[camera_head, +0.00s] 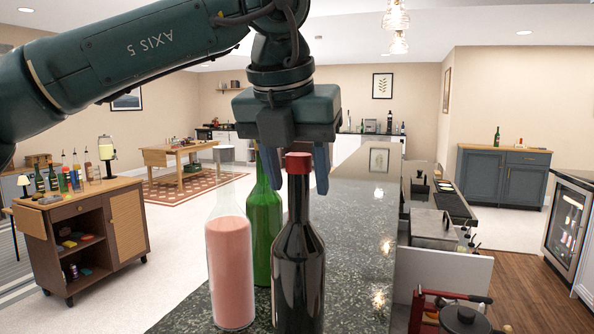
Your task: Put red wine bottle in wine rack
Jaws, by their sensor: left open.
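A dark wine bottle with a red cap (298,268) stands upright on the speckled stone counter (352,222). My left gripper (295,182) points down over it, open, with one blue-grey finger on each side of the red cap in the picture. I cannot tell whether the cap is between the fingers or nearer to the camera. A green bottle (264,225) stands just behind and left, partly hidden by the dark bottle. A clear bottle with pink contents (230,270) stands left of both. I cannot make out a wine rack. My right gripper is not in view.
A red-and-black item with a pan (461,319) is at the lower right, below the counter. A glass-fronted drinks fridge (567,219) is at the right edge. A wooden cart with bottles (84,209) stands at left. The counter beyond the bottles is clear.

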